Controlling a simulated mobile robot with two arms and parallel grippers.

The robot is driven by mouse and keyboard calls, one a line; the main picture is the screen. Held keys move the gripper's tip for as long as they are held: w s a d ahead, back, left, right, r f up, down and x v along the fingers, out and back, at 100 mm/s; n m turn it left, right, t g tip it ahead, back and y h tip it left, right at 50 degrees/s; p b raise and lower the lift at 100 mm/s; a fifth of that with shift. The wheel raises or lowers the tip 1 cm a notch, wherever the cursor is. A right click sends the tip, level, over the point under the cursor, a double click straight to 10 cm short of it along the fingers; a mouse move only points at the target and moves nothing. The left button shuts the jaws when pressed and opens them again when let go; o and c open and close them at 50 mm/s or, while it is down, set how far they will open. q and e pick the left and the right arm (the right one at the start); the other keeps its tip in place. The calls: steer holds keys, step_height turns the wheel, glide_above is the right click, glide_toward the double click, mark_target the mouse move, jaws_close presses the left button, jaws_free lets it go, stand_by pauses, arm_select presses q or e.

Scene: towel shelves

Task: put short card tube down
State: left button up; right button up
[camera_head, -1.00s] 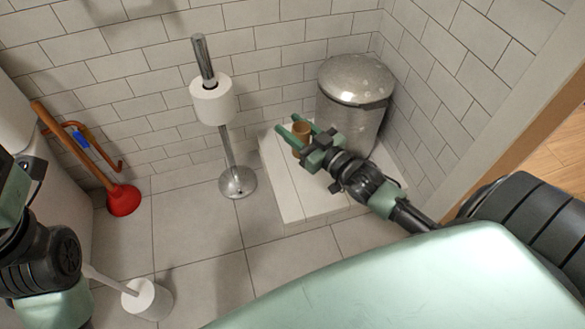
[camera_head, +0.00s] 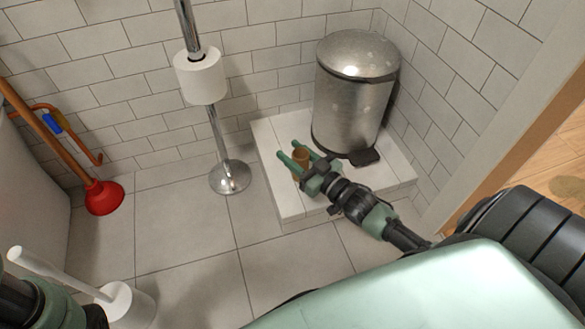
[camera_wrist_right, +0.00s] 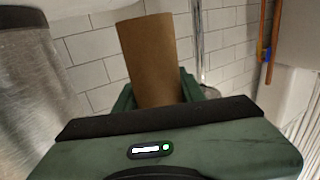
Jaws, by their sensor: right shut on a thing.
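The short card tube (camera_head: 300,160) is brown and stands roughly upright between the fingers of my right gripper (camera_head: 296,152). The right gripper is shut on it, low over the white tiled ledge. Whether the tube's bottom touches the ledge is hidden. In the right wrist view the card tube (camera_wrist_right: 152,60) fills the space between the green fingers and leans a little. Of my left arm only a part shows at the lower left; its gripper is out of view.
A metal pedal bin (camera_head: 352,95) stands on the tiled ledge (camera_head: 275,150) behind the right gripper. A toilet roll stand (camera_head: 230,177) holds a white roll (camera_head: 202,78). A red plunger (camera_head: 103,197) and a white toilet brush holder (camera_head: 128,303) stand at the left.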

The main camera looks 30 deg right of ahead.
step_height(320, 180, down, 4)
steer(key=b, duration=0.3)
steer(key=shift+f, duration=0.25)
steer(key=shift+r, duration=0.2)
steer(key=shift+f, duration=0.2)
steer(key=o, duration=1.3)
